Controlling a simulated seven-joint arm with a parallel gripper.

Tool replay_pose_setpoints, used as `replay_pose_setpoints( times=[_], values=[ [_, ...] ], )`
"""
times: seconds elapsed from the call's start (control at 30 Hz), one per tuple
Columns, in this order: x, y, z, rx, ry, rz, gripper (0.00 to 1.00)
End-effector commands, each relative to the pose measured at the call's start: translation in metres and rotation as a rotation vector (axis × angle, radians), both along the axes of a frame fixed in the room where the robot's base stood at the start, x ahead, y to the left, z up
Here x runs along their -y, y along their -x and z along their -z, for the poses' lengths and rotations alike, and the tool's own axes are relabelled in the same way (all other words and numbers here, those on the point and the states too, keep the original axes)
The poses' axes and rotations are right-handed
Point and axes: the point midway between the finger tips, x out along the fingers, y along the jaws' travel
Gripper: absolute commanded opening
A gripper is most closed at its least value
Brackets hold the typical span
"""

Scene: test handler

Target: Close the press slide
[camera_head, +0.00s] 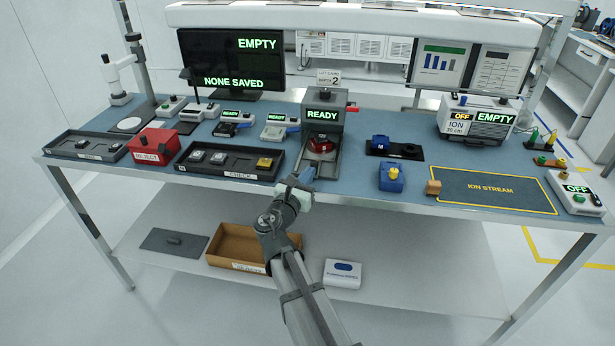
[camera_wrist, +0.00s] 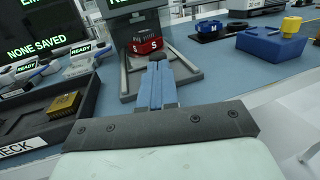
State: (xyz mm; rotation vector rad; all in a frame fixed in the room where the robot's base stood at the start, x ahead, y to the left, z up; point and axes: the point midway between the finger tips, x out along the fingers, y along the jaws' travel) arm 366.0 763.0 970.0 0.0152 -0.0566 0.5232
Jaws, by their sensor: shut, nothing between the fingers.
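The grey press (camera_head: 325,120) shows READY in green and stands at the back middle of the bench. Its slide (camera_head: 323,168) reaches out of the front, carrying a red block (camera_head: 321,144); the red block also shows in the wrist view (camera_wrist: 147,43) below the press head. My gripper (camera_head: 308,173) is at the front end of the slide, near the bench's front edge. In the wrist view its blue fingers (camera_wrist: 157,78) are together, pointing at the slide. A small dark knob (camera_wrist: 157,57) shows at the fingertips; whether they touch it is unclear.
A black CHECK tray (camera_head: 230,162) with several parts lies left of the press. A blue block with a yellow top (camera_head: 391,178) and a black stand with a blue part (camera_head: 381,145) are to the right. The ION STREAM mat (camera_head: 490,190) lies farther right.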

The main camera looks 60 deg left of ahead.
Motion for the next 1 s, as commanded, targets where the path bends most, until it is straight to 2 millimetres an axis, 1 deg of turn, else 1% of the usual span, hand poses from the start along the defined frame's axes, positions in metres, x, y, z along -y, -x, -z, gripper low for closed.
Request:
replay_pose_setpoints(
  times=[0.17,0.5,0.7,0.9,1.0],
  values=[
    [0.011,0.016,0.001,0.0,0.0,-0.001,0.0],
    [0.044,0.073,0.005,-0.001,0.001,-0.003,0.0],
    [0.059,0.1,0.007,0.0,0.0,-0.002,0.0],
    [0.067,0.116,0.008,0.0,0.0,-0.001,0.0],
    [0.069,0.118,0.006,-0.001,-0.003,0.002,0.0]
  ],
)
